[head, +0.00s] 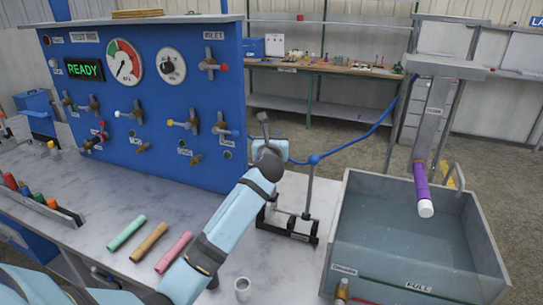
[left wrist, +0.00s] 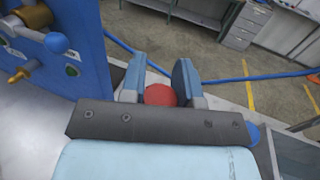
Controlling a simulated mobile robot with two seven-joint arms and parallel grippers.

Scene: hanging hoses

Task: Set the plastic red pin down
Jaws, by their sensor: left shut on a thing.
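My left gripper (head: 264,128) is stretched out over the grey bench, near the right end of the blue test panel. In the left wrist view its two blue fingers (left wrist: 160,82) are shut on the red pin (left wrist: 161,95). Only the rounded red end of the pin shows between the fingers, and the rest is hidden behind the gripper body. I cannot make out the pin in the head view. My right gripper is not in view.
The blue panel (head: 150,90) with valves stands left of the gripper. A blue hose (head: 352,144) hangs behind it, and a small stand (head: 306,195) is at its right. Green, tan and pink (head: 173,252) rods lie on the bench. A water tank (head: 405,235) stands right.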

